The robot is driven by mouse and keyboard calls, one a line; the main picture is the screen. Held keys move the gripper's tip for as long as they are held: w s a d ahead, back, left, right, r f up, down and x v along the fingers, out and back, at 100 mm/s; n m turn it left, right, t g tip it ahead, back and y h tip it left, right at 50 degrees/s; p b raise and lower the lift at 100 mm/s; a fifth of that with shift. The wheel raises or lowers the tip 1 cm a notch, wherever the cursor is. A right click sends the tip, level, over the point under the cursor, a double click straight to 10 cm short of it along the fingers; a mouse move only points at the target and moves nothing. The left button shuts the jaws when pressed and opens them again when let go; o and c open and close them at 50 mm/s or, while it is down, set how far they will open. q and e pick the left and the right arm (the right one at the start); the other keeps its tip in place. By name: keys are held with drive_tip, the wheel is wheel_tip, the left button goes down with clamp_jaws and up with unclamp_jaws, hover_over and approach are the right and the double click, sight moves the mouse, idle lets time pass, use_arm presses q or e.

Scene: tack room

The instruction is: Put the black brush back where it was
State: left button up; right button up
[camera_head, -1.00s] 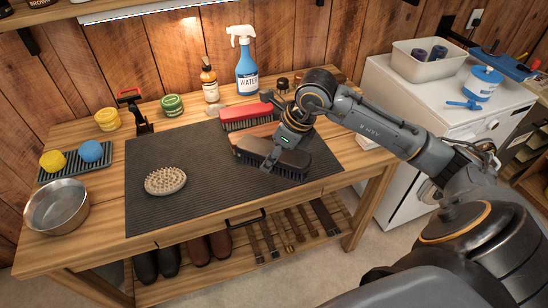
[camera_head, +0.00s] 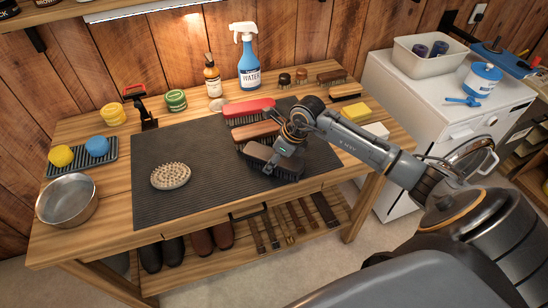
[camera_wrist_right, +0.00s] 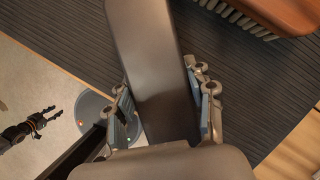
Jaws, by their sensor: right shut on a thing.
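The black brush (camera_head: 258,153) is in my right gripper (camera_head: 277,163), near the right end of the dark ribbed mat (camera_head: 205,150). In the right wrist view the long dark back of the brush (camera_wrist_right: 150,55) runs between the two fingers (camera_wrist_right: 163,112), which are shut on it. Its bristles are mostly hidden, and I cannot tell whether they touch the mat. A brown brush (camera_head: 254,132) and a red brush (camera_head: 247,107) lie behind it on the mat. My left gripper (camera_wrist_right: 42,120) shows small at the lower left of the right wrist view; its opening is unclear.
An oval pale brush (camera_head: 170,176) lies on the mat's left, with free mat between it and the black brush. A metal bowl (camera_head: 67,199), bottles and tins stand around the mat. A yellow sponge (camera_head: 354,113) and small brushes (camera_head: 331,77) are at the right.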

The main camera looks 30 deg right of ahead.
drive_tip(key=shift+f, duration=0.15)
drive_tip(key=o, duration=1.4)
drive_tip(key=shift+r, duration=0.35)
drive_tip(key=b+v, duration=0.2)
drive_tip(key=v, duration=1)
drive_tip(key=shift+f, duration=0.1)
